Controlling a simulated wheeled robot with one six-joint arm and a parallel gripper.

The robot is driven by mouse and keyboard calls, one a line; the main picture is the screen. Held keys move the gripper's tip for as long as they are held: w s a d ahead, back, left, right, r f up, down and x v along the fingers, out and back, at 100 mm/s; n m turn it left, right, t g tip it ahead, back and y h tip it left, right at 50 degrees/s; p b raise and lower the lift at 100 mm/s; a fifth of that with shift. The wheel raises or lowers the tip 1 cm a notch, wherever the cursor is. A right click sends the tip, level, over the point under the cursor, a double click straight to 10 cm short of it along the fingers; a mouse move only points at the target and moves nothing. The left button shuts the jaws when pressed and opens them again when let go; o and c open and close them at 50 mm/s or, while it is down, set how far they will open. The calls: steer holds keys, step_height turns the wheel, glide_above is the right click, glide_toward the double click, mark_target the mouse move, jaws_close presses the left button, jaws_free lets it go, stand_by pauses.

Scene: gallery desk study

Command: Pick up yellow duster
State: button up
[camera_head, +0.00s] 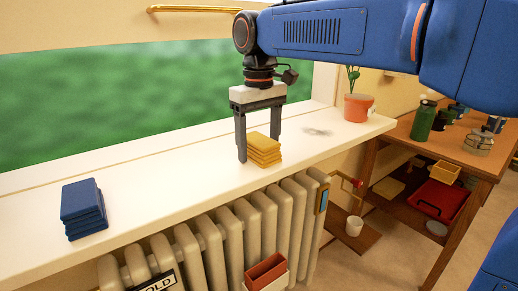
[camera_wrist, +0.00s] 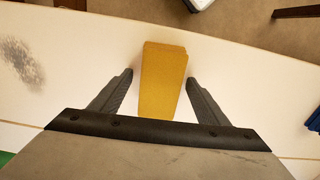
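The yellow duster (camera_head: 264,149) looks like a small folded stack and lies on the white window sill. In the wrist view the yellow duster (camera_wrist: 162,82) stands upright in the picture between the two fingers. My gripper (camera_head: 259,146) points down at it from above, its fingers low near the sill. In the wrist view my gripper (camera_wrist: 163,82) is open, with a visible gap between each finger and the duster. I see no contact with the duster. Part of the duster's far side is hidden in the head view.
A blue folded stack (camera_head: 83,209) lies on the sill (camera_head: 155,165) at left. A potted plant (camera_head: 358,107) stands at the sill's right end. A radiator (camera_head: 225,235) is below. A wooden desk (camera_head: 455,150) with a green bottle (camera_head: 423,120) is at right.

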mark_target(259, 139)
steer(key=c, duration=1)
step_height(259, 139, up, 10)
steer(key=shift+r, duration=0.1)
steer(key=shift+o, duration=0.7)
